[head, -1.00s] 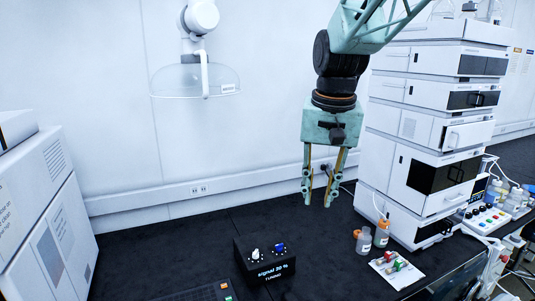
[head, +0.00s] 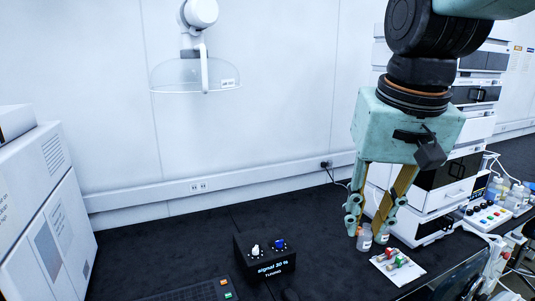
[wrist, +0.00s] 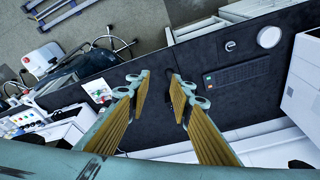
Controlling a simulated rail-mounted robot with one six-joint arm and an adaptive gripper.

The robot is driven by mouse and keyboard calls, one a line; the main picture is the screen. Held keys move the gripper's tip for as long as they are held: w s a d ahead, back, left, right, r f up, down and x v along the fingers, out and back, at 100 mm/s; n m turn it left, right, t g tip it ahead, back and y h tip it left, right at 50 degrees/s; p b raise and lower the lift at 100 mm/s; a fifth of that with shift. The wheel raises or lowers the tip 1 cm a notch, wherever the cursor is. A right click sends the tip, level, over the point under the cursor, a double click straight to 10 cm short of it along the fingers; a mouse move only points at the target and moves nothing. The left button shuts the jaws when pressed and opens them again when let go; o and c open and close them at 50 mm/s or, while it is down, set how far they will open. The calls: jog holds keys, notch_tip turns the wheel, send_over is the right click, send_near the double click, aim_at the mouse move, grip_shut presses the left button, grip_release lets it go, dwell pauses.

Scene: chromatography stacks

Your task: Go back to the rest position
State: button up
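My gripper (head: 366,230) hangs pointing down at the right of the head view, in front of the stack of white instruments. Its two fingers are apart with nothing between them. In the wrist view, my gripper (wrist: 160,80) shows a clear gap between its fingertips, with dark bench top beyond. A black box (head: 265,262) with a white knob (head: 255,251) and a blue knob (head: 280,245) stands on the bench to the left of my gripper, well apart from it.
The white instrument stack (head: 430,190) is partly hidden by my arm. A white cabinet (head: 45,215) stands left.

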jog(key=s+d+f+b, duration=0.1)
jog(key=s+f, duration=0.1)
jog(key=s, duration=0.7)
jog(key=s+d+f+n+t+b, duration=0.1)
jog(key=s+d+f, duration=0.1)
jog(key=s, duration=0.7)
jog(key=shift+f, duration=0.7)
jog(key=shift+w+r, duration=0.15)
dwell(0.4)
jog(key=w+a+r+m+g, duration=0.1)
jog(key=w+a+r, duration=0.1)
jog(key=w, duration=0.7)
jog(key=w+a+r, duration=0.1)
jog(key=w+r, duration=0.2)
jog(key=w, duration=0.6)
jog(key=w+a+f+m+g+p, duration=0.1)
jog(key=w+a+f, duration=0.15)
jog(key=w, duration=0.75)
jog(key=w+a+f+p, duration=0.1)
jog(key=w+a, duration=0.3)
jog(key=w, duration=0.5)
jog(key=w+a+f+m+g, duration=0.1)
jog(key=w+a+f, duration=0.7)
jog(key=w+f, duration=0.5)
jog(key=w+a+f+m+g+p, duration=0.1)
jog(key=w+a+f, duration=0.7)
jog(key=w+f, duration=0.5)
jog(key=shift+w+a+f+p, duration=0.3)
jog(key=shift+f, duration=0.15)
